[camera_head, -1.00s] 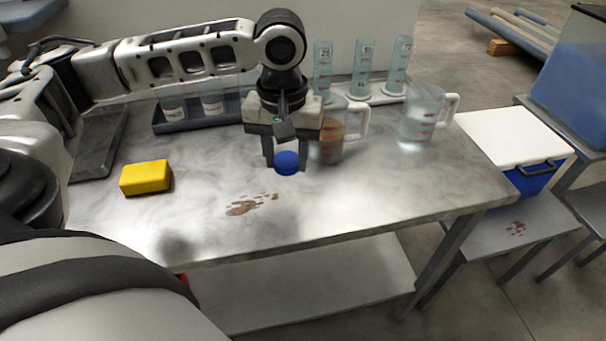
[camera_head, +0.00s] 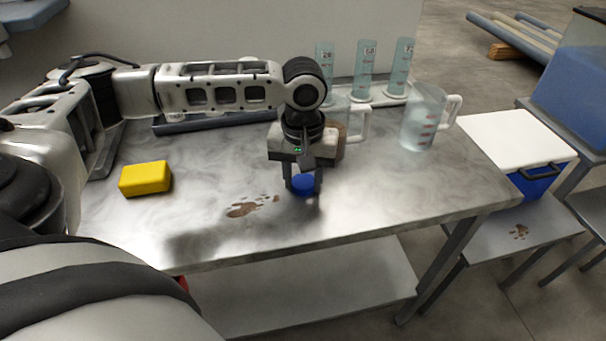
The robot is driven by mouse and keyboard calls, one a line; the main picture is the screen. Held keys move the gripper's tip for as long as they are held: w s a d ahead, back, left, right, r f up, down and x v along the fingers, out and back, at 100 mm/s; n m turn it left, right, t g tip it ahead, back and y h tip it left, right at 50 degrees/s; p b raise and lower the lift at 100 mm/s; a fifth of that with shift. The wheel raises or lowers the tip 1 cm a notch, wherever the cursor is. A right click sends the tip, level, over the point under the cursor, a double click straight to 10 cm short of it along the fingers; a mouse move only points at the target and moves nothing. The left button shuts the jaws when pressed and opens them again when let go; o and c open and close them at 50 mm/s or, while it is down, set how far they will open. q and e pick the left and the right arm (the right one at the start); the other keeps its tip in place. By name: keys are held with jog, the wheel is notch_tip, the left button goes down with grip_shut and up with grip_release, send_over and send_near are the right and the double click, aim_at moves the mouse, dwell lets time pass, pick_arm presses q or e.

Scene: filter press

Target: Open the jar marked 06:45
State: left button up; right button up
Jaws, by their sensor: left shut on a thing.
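My left gripper (camera_head: 303,184) is shut on a round blue lid (camera_head: 303,186). It holds the lid low over the steel table, close to the surface; I cannot tell whether the lid touches it. The jars stand in a dark tray (camera_head: 180,127) at the back left of the table. My left arm hides nearly all of them, so I can read no time marking. My right gripper is not in view.
A yellow sponge (camera_head: 146,178) lies at the left of the table, and brown stains (camera_head: 250,206) mark its middle. A clear jug (camera_head: 424,118), another jug partly behind my gripper and three measuring cylinders (camera_head: 364,70) stand at the back. The right front is clear.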

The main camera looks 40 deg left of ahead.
aim_at(303, 182)
pick_arm(q)
jog(key=o, duration=1.1)
notch_tip(303, 182, up, 12)
jog(key=shift+r+p, duration=0.15)
jog(key=shift+p, duration=0.5)
